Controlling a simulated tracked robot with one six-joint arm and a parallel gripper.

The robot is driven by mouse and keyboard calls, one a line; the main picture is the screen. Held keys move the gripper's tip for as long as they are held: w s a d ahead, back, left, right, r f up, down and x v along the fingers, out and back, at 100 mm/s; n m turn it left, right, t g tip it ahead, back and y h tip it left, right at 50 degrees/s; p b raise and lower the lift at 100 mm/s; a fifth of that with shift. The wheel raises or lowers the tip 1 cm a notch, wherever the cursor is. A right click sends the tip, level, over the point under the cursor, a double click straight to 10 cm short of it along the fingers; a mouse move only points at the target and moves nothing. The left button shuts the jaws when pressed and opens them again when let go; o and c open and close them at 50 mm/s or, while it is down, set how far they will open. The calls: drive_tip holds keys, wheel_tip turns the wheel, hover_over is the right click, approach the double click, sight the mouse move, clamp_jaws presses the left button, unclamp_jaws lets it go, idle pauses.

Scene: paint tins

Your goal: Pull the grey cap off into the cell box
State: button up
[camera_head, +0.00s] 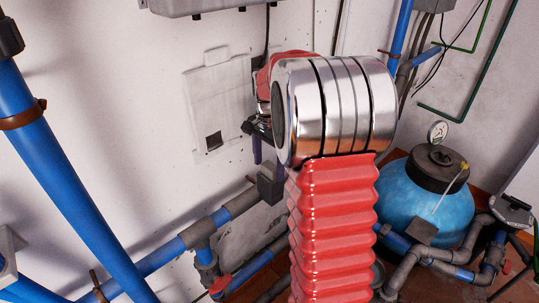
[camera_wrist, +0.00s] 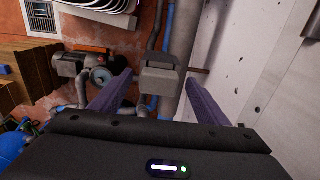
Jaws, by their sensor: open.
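My gripper (camera_wrist: 158,78) is open in the wrist view, its two purple fingers spread apart. A grey block (camera_wrist: 160,86) on the pipework shows between and beyond the fingers; I see no contact with it. I cannot tell whether this block is the grey cap. In the head view my red and silver arm covers most of my gripper (camera_head: 256,142), and only a little of it shows near the wall. I cannot make out the cell box for certain in either view.
Blue and grey pipes (camera_head: 228,208) run along the white wall. A blue tank (camera_head: 425,205) with a black top and gauge stands at the right. A pump (camera_wrist: 103,74) and a white slatted object (camera_wrist: 98,12) show in the wrist view.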

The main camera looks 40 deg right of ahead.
drive_tip(key=shift+f, duration=0.8)
drive_tip(key=c, duration=1.3)
